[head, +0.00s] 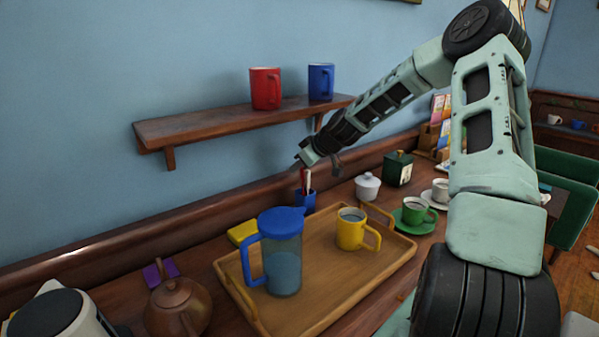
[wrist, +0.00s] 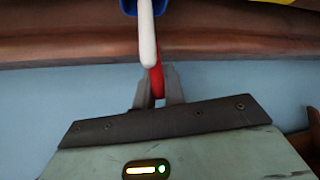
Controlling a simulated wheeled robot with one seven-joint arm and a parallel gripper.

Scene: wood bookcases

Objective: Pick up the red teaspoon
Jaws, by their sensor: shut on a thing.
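The red teaspoon shows as a thin red handle (head: 302,176) in the head view and between my gripper's fingers in the wrist view (wrist: 157,80). My gripper (wrist: 156,88) is shut on it; in the head view the gripper (head: 307,164) is above a small blue cup (head: 304,203). A white handle (wrist: 146,35) stands beside the red one, in front of it in the wrist view. The blue cup's rim (wrist: 129,7) shows at the top of that view. The spoon's lower end is hidden.
A wooden tray (head: 385,270) with a blue-lidded pitcher (head: 283,255) and yellow mug (head: 350,230) lies in front of the cup. A white lidded bowl (head: 367,187) stands to the right. A wall shelf (head: 220,122) with red and blue mugs hangs above.

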